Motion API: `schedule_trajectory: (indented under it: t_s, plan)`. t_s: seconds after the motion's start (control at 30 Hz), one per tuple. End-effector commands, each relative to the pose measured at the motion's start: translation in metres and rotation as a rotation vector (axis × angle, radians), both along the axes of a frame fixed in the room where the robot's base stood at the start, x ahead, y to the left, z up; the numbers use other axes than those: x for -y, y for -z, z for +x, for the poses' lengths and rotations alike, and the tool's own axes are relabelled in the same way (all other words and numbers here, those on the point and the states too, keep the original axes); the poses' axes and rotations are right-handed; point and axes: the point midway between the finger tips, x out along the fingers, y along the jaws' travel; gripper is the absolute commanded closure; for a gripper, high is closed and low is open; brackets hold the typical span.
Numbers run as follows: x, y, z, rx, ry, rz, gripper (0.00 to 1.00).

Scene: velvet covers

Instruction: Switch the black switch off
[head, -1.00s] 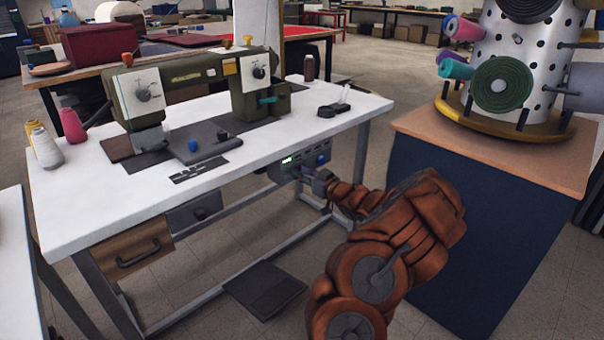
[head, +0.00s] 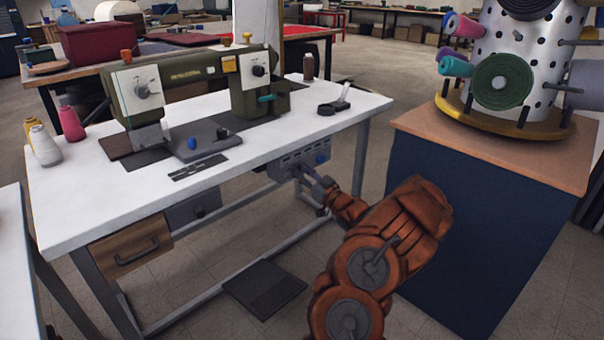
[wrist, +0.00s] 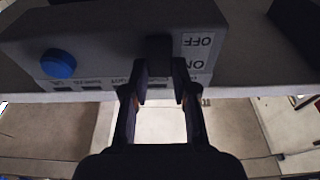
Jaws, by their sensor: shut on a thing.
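The black switch (wrist: 159,47) sticks out of the grey control box (wrist: 105,30) in the wrist view, beside upside-down OFF and ON labels (wrist: 198,41). My gripper (wrist: 160,72) is shut on the switch, with one finger on each side; the fingertips partly hide it. In the head view, the control box (head: 315,153) hangs under the front edge of the white sewing table, and my gripper (head: 301,174) reaches its face. The switch itself is hidden there.
A blue knob (wrist: 58,63) sits left of the switch in the wrist view. The white table (head: 110,190) carries a green sewing machine (head: 185,78) and thread spools. A blue cabinet (head: 450,220) stands right of my arm. A pedal (head: 264,288) lies on the floor below.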

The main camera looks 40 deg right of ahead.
Motion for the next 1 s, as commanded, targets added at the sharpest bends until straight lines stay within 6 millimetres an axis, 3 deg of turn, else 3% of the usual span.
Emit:
schedule_trajectory:
  t_s: [0.1, 0.13, 0.37, 0.77, 1.0]
  plan:
    - [-0.001, 0.002, 0.000, -0.003, -0.001, 0.001, 1.00]
    - [-0.001, 0.002, 0.000, -0.003, -0.001, 0.002, 0.72]
    - [0.000, 0.001, 0.000, -0.002, -0.001, 0.001, 0.48]
    - [0.000, 0.001, -0.003, -0.002, 0.001, 0.001, 0.48]
    - [0.001, 0.005, -0.025, -0.001, 0.002, 0.000, 0.48]
